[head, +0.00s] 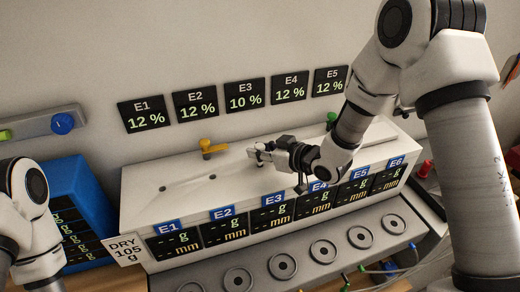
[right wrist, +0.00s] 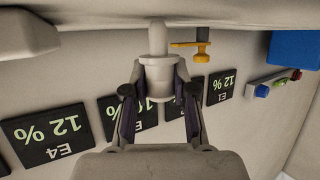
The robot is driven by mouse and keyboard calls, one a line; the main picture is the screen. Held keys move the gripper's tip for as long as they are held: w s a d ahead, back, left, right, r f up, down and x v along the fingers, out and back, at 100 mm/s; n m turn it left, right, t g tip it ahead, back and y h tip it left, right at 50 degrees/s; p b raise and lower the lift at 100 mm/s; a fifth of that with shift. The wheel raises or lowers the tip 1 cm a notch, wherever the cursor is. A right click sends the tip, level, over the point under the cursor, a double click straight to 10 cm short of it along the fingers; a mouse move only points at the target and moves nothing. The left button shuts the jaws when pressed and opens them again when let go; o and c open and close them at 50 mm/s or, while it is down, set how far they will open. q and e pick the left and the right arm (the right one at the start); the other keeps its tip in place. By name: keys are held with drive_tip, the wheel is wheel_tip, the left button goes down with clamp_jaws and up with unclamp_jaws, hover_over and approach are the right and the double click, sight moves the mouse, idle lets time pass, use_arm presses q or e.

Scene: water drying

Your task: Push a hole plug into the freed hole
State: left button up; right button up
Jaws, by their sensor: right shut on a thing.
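My right gripper (head: 264,154) is above the top of the long white box (head: 180,170). In the right wrist view the right gripper (right wrist: 158,90) is shut on a white hole plug (right wrist: 157,68), a wide collar with a narrower rounded end. The narrow end points toward the white surface along the picture's top; I cannot tell whether it touches. In the head view the plug (head: 253,155) shows small at the fingertips. Two dark holes, a left one (head: 162,188) and another (head: 212,177), show in the box top. Only my left arm's links show; its gripper is out of view.
A yellow valve-like piece (head: 210,147) stands on the box behind my right gripper's left side, and a green one (head: 332,118) farther right. Labelled displays line the box front. A blue box (head: 85,200) stands left. Wall signs (head: 245,95) hang behind.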

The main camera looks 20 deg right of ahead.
drive_tip(key=shift+f+b, duration=1.1)
drive_tip(key=shift+f, duration=0.4)
drive_tip(key=o, duration=1)
drive_tip(key=shift+c, duration=0.2)
drive_tip(key=v, duration=1.1)
drive_tip(key=shift+r, duration=0.2)
drive_tip(key=shift+s+d+r, duration=0.15)
drive_tip(key=shift+s+d, duration=0.05)
drive_tip(key=shift+s, duration=0.2)
